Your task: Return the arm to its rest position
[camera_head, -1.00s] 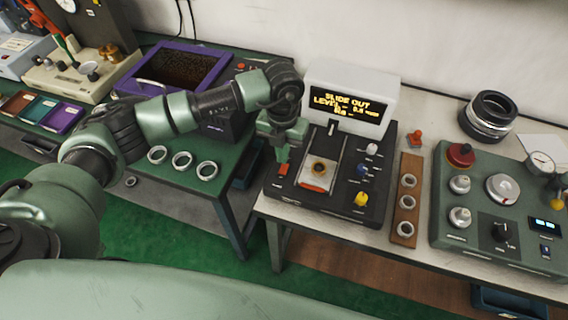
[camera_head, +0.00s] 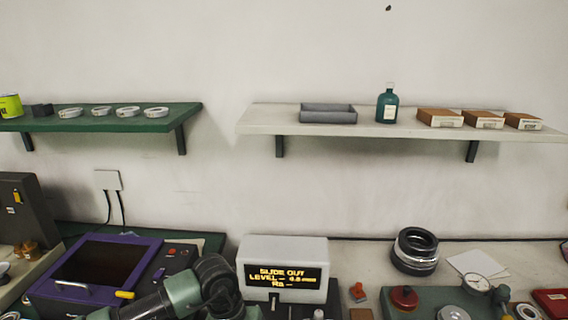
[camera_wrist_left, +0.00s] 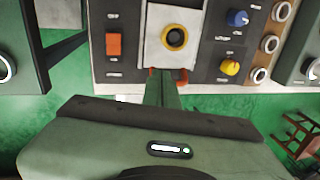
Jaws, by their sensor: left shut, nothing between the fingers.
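My left arm shows at the bottom of the head view, in front of the tester with the lit "SLIDE OUT" display (camera_head: 284,279); its gripper is below the frame there. In the left wrist view my left gripper (camera_wrist_left: 165,84) is shut and empty. Its fingertips are near the front edge of the tester, just below the pale slide plate (camera_wrist_left: 152,52) with a ring-shaped brass seat (camera_wrist_left: 175,38). A red switch (camera_wrist_left: 114,45) is left of the plate; blue (camera_wrist_left: 238,18) and yellow (camera_wrist_left: 230,67) knobs are right of it. My right gripper is not in view.
A purple-framed box (camera_head: 150,262) stands left of the tester. A black and silver ring stack (camera_head: 415,251) stands right. A green shelf (camera_head: 185,115) with several rings and a white shelf (camera_head: 260,120) with a tray, bottle and boxes hang above. In the wrist view, rings (camera_wrist_left: 270,43) sit in a wooden holder.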

